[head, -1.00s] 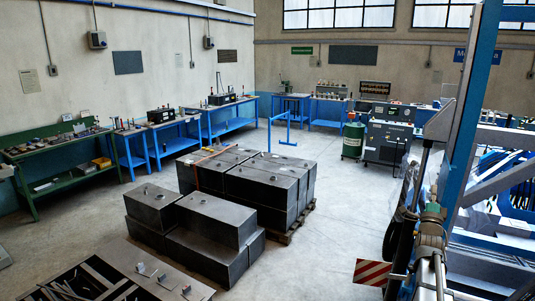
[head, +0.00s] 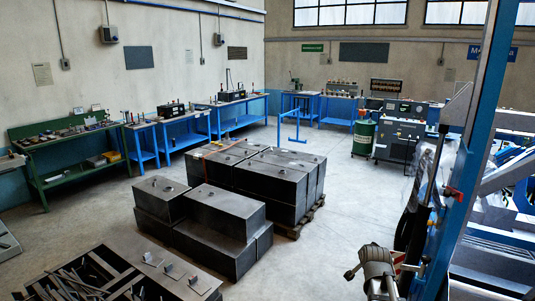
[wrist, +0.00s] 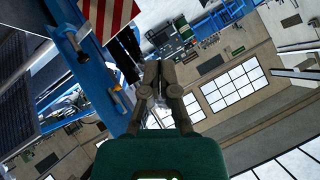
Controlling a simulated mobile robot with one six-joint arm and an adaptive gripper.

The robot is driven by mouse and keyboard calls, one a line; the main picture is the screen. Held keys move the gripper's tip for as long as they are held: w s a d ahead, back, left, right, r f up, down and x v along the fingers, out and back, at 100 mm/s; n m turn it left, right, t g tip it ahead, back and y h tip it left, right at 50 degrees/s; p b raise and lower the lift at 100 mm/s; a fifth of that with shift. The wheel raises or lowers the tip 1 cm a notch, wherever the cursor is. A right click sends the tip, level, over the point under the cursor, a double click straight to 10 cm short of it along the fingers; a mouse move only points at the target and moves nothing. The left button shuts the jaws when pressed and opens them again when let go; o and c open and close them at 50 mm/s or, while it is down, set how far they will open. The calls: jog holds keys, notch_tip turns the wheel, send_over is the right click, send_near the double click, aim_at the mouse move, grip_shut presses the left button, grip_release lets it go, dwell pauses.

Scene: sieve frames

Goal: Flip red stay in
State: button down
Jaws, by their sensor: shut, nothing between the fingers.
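A small red piece (head: 453,192) sticks out from the tall blue upright (head: 468,170) at the right of the head view. It may be the red stay; its full shape and how it is hinged are too small to tell. My gripper (head: 351,275) is low and to the left of that piece, apart from it, over the floor side of the upright. In the wrist view my gripper (wrist: 158,72) has its fingers together with nothing between them. A blue beam (wrist: 88,60) with fittings lies left of the fingers there; no red stay is clear in that view.
A red-and-white striped plate (wrist: 112,16) shows close to the blue beam in the wrist view. Dark steel blocks (head: 225,213) stand on the floor at centre, and a dark slotted frame (head: 90,275) at lower left.

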jog(key=s+a+f+n+g+y+b, duration=0.1)
jog(key=s+a+f+n+g, duration=0.4)
jog(key=s, duration=0.5)
jog(key=s+a+f+n+g+y+b, duration=0.1)
jog(key=s+a+f+n+g+b, duration=0.3)
jog(key=s+a+f, duration=0.4)
jog(key=s+a+n+g, duration=0.1)
jog(key=s+a, duration=0.2)
jog(key=shift+a+f+g+y, duration=0.15)
jog(key=shift+f+g+y, duration=0.15)
jog(key=shift+f, duration=0.05)
